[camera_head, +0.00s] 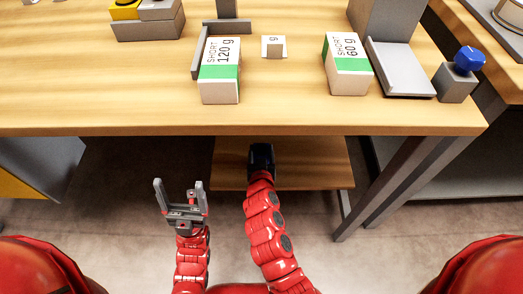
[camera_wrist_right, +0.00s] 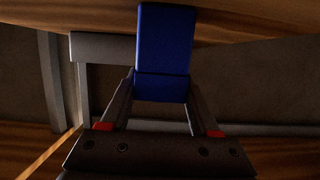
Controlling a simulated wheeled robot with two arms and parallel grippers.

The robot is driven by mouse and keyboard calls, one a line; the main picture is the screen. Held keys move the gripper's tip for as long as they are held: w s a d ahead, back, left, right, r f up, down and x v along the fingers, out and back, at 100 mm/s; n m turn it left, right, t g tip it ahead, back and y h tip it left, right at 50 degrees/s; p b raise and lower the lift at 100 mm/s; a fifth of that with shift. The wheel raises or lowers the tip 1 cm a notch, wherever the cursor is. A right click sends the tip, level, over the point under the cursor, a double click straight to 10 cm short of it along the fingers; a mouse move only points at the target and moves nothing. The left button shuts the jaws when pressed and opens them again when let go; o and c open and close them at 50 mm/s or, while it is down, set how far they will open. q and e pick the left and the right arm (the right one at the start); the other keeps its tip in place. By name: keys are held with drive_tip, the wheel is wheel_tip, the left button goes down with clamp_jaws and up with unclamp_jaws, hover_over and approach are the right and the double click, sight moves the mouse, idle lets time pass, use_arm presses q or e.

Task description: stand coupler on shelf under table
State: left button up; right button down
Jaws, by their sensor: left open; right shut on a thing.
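My right gripper (camera_head: 261,163) reaches in under the table's front edge, over the wooden shelf (camera_head: 310,174). In the right wrist view, its fingers (camera_wrist_right: 163,100) are shut on a dark blue block-shaped piece, which I take as the coupler (camera_wrist_right: 165,40). The coupler sticks out beyond the fingertips, close below the wood at the top of that view. I cannot tell whether it touches the shelf. In the head view the coupler is dark and hard to separate from the gripper. My left gripper (camera_head: 180,190) is open and empty, left of the shelf.
The wooden table (camera_head: 120,110) overhangs the shelf. On it are a 120 g box (camera_head: 220,85), a 60 g box (camera_head: 348,75), a grey stand (camera_head: 400,70) and a blue-knobbed block (camera_head: 456,88). A table leg (camera_head: 385,185) stands right of the shelf. The visible shelf top looks clear.

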drive_tip(key=shift+c, duration=0.6)
unclamp_jaws()
drive_tip(key=shift+s+r+p, duration=0.15)
drive_tip(key=shift+r+p, duration=0.1)
drive_tip(key=shift+p, duration=0.15)
drive_tip(key=p+v, duration=0.1)
drive_tip(key=v, duration=1)
drive_tip(key=shift+s, duration=0.35)
